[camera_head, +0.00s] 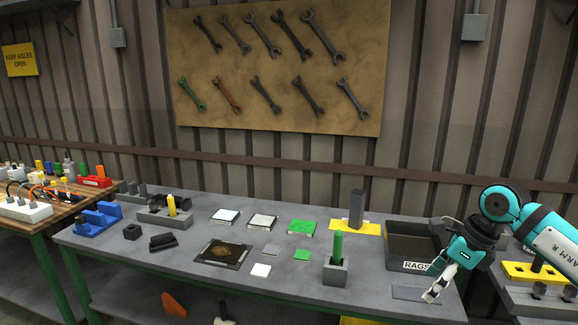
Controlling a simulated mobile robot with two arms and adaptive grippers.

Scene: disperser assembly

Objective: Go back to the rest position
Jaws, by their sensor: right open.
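My right gripper (436,285) is at the table's right front, at the end of my teal and white right arm. It points down and left, with its fingertips close to a flat grey plate (408,293). I see nothing held in it. Whether the fingertips touch the plate cannot be told. My left gripper is not in view.
The grey table (310,284) carries a dark RAGS bin (412,266) just behind my right gripper. A grey block holds a green cylinder (338,243) to the left. A yellow base bears a dark upright block (356,207). Blue fixtures (98,218) stand far left.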

